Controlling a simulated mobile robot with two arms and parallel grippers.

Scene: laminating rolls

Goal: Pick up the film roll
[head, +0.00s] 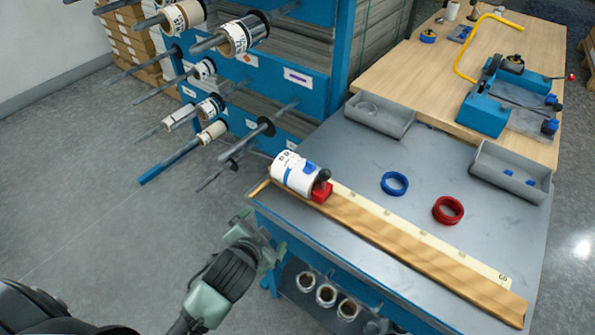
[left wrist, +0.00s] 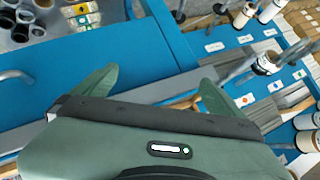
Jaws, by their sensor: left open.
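A white film roll (head: 293,174) with a blue mark and printed label lies at the left end of the wooden strip on the grey work table. Other film rolls hang on the rods of the blue rack, among them a clear-and-white one (head: 240,38), a white one (head: 182,17) and a small one (head: 212,131). Several rack rolls (left wrist: 266,63) also show in the left wrist view. My left gripper (head: 262,243) is open and empty, beside the table's left front corner, below and apart from the white roll. My right gripper is in neither view.
A red block (head: 322,192) with a dark knob sits against the roll's right end. A blue ring (head: 394,183), a red ring (head: 447,209) and grey trays (head: 380,117) are on the table. Metal-rimmed cores (head: 326,295) stand on the shelf below. The floor at left is clear.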

